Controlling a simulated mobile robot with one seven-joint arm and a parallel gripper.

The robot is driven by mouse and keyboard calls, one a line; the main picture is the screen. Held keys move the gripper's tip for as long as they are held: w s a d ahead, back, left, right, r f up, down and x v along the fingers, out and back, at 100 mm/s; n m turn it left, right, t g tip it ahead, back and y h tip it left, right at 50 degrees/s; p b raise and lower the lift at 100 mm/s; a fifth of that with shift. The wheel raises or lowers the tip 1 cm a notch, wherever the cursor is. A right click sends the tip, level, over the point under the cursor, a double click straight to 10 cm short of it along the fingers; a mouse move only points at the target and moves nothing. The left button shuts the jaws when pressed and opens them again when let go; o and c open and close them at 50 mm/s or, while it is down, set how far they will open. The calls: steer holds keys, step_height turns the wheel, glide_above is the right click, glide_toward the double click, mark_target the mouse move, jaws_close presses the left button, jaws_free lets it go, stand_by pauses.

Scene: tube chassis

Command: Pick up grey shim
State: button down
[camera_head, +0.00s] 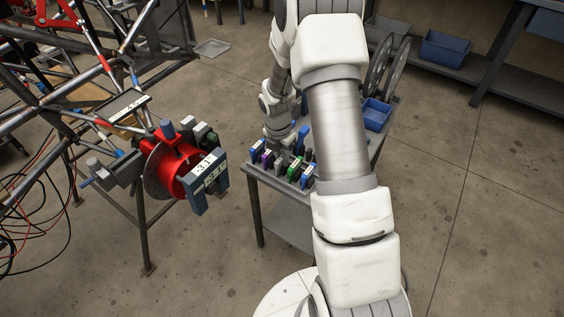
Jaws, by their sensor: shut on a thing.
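A row of coloured shims, blue, purple, green and grey or black, stands on the small grey table (256,185) in the middle of the view. My gripper (281,160) points down into this row from behind. It is shut on a grey piece, the grey shim (283,164), which is small and mostly hidden by the fingers and the pieces around it. I cannot tell whether the shim is still touching the table.
A tube chassis (60,100) with a red hub fixture (178,168) stands at the left. A blue bin (376,114) and two grey discs (385,65) are at the table's right. A shelf with a blue bin (446,48) stands behind. My arm hides part of the table.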

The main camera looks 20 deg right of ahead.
steer(key=shift+r, duration=0.1)
step_height(320, 180, up, 4)
steer(key=shift+r+p, duration=0.15)
steer(key=shift+p, duration=0.75)
steer(key=s+d+r+p, duration=0.1)
steer(key=s+d+r, duration=0.1)
steer(key=d, duration=0.3)
steer(key=s+d+r+p, duration=0.2)
steer(key=s+d+r, duration=0.1)
steer(key=d+r, duration=0.1)
steer(key=shift+d+r, duration=0.25)
steer(key=shift+d, duration=0.55)
